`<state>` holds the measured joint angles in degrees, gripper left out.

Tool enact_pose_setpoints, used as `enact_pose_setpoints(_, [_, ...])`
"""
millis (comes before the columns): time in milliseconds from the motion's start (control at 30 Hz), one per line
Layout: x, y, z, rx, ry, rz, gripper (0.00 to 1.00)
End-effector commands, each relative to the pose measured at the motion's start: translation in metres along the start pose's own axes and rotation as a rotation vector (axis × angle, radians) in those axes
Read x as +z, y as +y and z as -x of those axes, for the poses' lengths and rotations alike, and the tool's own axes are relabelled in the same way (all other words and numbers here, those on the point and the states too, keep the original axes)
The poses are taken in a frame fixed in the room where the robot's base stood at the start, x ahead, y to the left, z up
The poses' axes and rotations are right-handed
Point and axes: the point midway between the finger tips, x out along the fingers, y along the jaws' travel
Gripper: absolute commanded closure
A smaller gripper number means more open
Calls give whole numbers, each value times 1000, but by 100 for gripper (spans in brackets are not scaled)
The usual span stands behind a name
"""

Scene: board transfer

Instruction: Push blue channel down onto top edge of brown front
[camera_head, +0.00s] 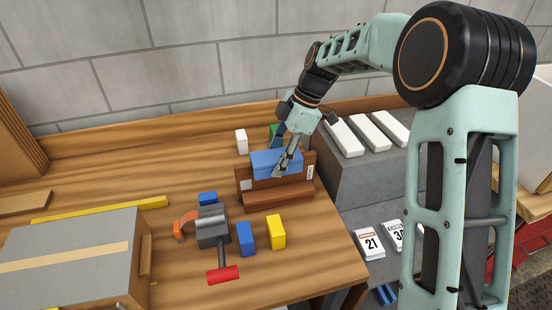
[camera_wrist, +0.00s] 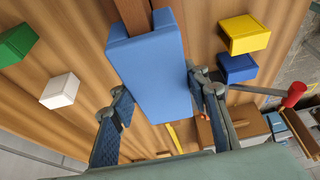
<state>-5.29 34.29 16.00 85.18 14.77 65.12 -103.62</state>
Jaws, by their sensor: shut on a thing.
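The blue channel (camera_head: 264,161) sits along the top of the upright brown front (camera_head: 262,185); I cannot tell how far down it is seated. In the wrist view the blue channel (camera_wrist: 148,75) fills the space between my fingers, and the brown front (camera_wrist: 133,16) sticks out beyond its far end. My gripper (camera_head: 284,167) points down at the channel and is shut on its two sides. In the wrist view my gripper (camera_wrist: 163,100) has one finger on each side of the channel. The channel hides much of the front's top edge.
A brown ledge (camera_head: 278,205) lies before the front. White (camera_head: 241,142) and green (camera_head: 274,131) blocks stand behind. A grey box (camera_head: 70,250) is at left.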

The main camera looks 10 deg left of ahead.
Motion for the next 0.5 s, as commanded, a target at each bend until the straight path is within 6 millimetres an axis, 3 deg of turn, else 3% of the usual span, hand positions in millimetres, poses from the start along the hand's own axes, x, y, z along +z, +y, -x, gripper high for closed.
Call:
enact_pose_setpoints(433, [1, 0, -2, 0, 0, 0, 74])
enact_pose_setpoints(467, [1, 0, -2, 0, 0, 0, 55])
enact_pose_setpoints(500, [1, 0, -2, 0, 0, 0, 51])
